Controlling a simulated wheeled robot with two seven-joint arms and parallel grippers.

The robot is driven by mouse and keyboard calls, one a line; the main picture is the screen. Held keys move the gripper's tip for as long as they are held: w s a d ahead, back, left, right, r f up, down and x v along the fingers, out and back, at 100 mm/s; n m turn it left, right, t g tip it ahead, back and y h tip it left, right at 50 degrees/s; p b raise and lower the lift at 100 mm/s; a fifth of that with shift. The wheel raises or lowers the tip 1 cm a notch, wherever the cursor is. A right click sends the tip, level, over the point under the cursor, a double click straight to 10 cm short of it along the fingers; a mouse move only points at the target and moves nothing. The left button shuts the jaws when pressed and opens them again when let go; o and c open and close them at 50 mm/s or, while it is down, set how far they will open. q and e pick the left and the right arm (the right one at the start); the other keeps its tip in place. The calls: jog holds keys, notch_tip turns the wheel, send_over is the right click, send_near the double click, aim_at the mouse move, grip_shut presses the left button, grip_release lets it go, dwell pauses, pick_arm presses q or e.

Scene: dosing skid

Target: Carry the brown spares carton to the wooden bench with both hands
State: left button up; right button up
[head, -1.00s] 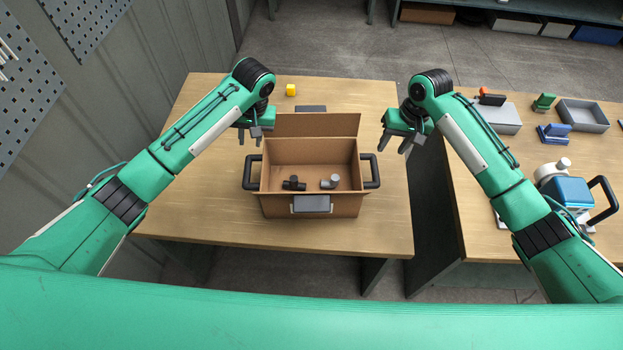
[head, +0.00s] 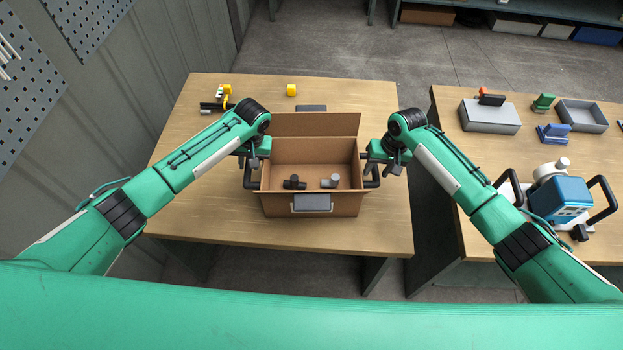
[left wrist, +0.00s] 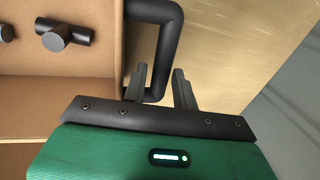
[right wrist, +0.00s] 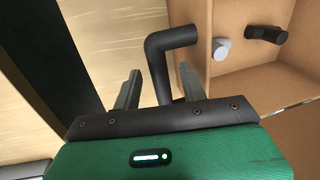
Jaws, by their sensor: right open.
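The grippers partly hide both handles.
A second wood-topped table (head: 445,120) stands to the right across a narrow gap. It holds a blue device (head: 562,198) with black handles, a grey box (head: 490,117) and a grey tray (head: 582,116). A wall panel is at left.

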pick_arm(q)
jog(key=shift+a+f, duration=0.2)
jog(key=shift+f, duration=0.95)
pick_arm(e)
jog(key=shift+a+f, duration=0.2)
jog(key=shift+f, duration=0.95)
pick_arm(q)
jog(key=shift+c, duration=0.5)
pick_arm(e)
jog(key=shift+c, duration=0.4)
pick_arm(q)
jog(key=c, duration=0.3)
pick_arm(e)
jog(key=c, duration=0.4)
pick_arm(q)
grip_shut()
pick_arm(e)
grip_shut()
